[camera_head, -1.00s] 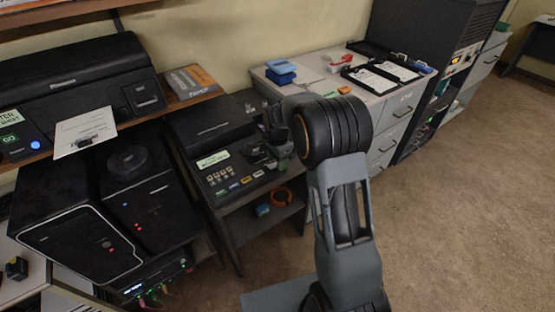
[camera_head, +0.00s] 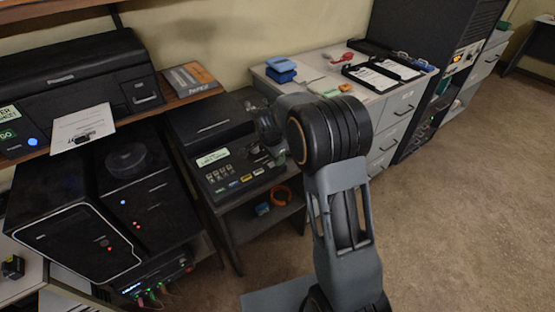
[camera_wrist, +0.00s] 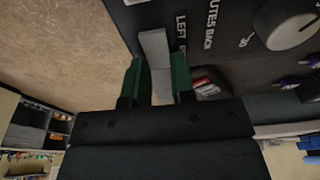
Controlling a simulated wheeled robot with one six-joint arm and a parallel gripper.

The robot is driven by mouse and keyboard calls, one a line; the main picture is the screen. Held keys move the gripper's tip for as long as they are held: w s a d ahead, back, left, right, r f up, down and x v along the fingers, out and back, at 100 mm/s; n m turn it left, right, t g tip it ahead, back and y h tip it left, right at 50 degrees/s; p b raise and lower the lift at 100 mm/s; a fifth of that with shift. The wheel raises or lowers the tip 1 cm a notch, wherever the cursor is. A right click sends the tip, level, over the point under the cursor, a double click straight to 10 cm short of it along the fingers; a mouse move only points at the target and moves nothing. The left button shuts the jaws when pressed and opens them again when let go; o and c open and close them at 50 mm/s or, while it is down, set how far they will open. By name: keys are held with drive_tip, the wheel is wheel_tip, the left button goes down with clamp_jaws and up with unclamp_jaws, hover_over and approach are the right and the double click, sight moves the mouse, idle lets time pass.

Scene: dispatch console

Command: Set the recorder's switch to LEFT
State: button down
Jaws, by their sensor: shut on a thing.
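The recorder (camera_head: 212,150) is a black desktop unit with a small lit display and several buttons. My gripper (camera_head: 272,148) is at its right end, and my arm hides that part in the head view. In the wrist view my gripper's green fingers (camera_wrist: 158,72) are shut on the grey switch lever (camera_wrist: 154,45), which stands between them. The printed word LEFT (camera_wrist: 181,31) is just right of the lever on the black panel. A second label beside it is partly hidden, so I cannot tell which position the switch is in.
A round white dial (camera_wrist: 292,22) is on the same panel. A black printer (camera_head: 75,80) and a black computer case (camera_head: 75,225) stand to the left. A grey cabinet (camera_head: 385,112) with trays and a blue block (camera_head: 281,68) is behind my arm. The floor at right is clear.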

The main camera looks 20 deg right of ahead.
sight(267, 167)
drive_tip(key=shift+a+h+b, duration=0.1)
drive_tip(key=shift+h+b, duration=0.2)
drive_tip(key=shift+h, duration=0.1)
drive_tip(key=c, duration=1)
unclamp_jaws()
drive_tip(key=shift+o, duration=0.2)
drive_tip(key=shift+r, duration=0.1)
drive_tip(key=v, duration=1.3)
drive_tip(key=shift+s+r+p, duration=0.2)
drive_tip(key=shift+r+p, duration=0.1)
drive_tip(key=shift+r, duration=0.05)
drive_tip(key=shift+a, duration=0.15)
